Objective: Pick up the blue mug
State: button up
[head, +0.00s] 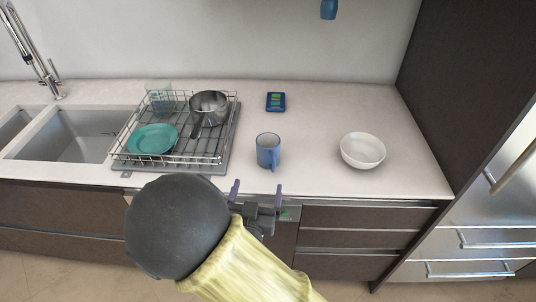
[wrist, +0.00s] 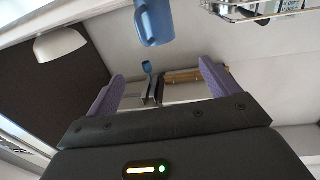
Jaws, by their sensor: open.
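The blue mug (head: 268,151) stands upright on the pale counter between the dish rack and the white bowl. Its handle faces the front edge of the counter. It also shows at the top of the wrist view (wrist: 155,22), beyond the fingers. My gripper (head: 257,188) is in front of the mug, near the counter's front edge, apart from it. Its two purple fingers (wrist: 160,88) are spread, with nothing held between them.
A wire dish rack (head: 225,158) holds a teal plate (head: 153,139), a steel pot (head: 209,104) and a clear container. A white bowl (head: 362,150) stands right of the mug. A small blue box (head: 276,102) lies behind it. The sink (head: 70,135) is at left.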

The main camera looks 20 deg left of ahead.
aim_at(266, 149)
jog(key=w, duration=0.3)
jog(key=w+a+p, duration=0.1)
jog(key=w, duration=0.3)
jog(key=w+p, duration=0.1)
jog(key=w, duration=0.3)
jog(key=shift+a, duration=0.25)
jog(key=shift+w+a+r+p, duration=0.1)
jog(key=shift+w+p, duration=0.2)
jog(key=shift+w, duration=0.55)
jog(key=shift+w+a+f+p, duration=0.15)
jog(key=shift+w+p, duration=0.15)
jog(key=shift+w, duration=0.6)
jog(key=shift+w+a+r+p, duration=0.15)
jog(key=shift+w+p, duration=0.15)
jog(key=shift+w, duration=0.55)
jog(key=c, duration=1.3)
jog(key=shift+r, duration=0.15)
notch_tip(266, 149, up, 10)
jog(key=shift+f+b, duration=0.1)
jog(key=shift+b, duration=0.35)
